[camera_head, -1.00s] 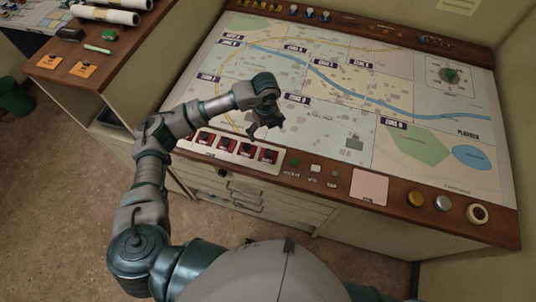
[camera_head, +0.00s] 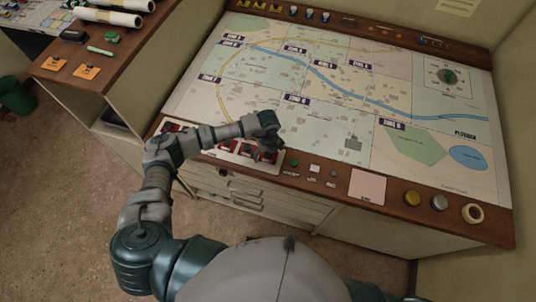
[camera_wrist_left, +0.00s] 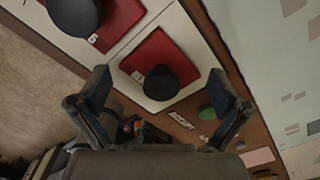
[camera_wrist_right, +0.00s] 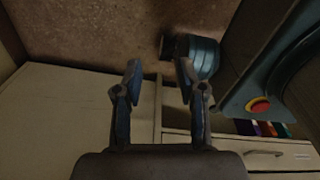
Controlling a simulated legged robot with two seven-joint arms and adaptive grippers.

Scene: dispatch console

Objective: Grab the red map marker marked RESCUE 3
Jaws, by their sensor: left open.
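Red square markers with black round knobs sit in a row on a white strip (camera_wrist_left: 203,60) at the console's front edge. In the left wrist view one red marker (camera_wrist_left: 147,47) with its knob (camera_wrist_left: 160,82) lies between the fingers, and another red marker (camera_wrist_left: 120,18) is at upper left, with a partly legible white character. I cannot read RESCUE 3 on any of them. In the head view, red markers (camera_head: 246,150) show beside my left gripper (camera_head: 268,152), which is open above the row's right end. My right gripper (camera_wrist_right: 158,75) is open and empty, away from the markers.
The map board (camera_head: 330,110) fills the console top. Right of the markers are a green button (camera_head: 295,163), a pink pad (camera_head: 368,185) and round knobs (camera_head: 411,198). A side desk (camera_head: 75,90) holds orange cards. A drawer front (camera_wrist_right: 265,155) shows near my right gripper.

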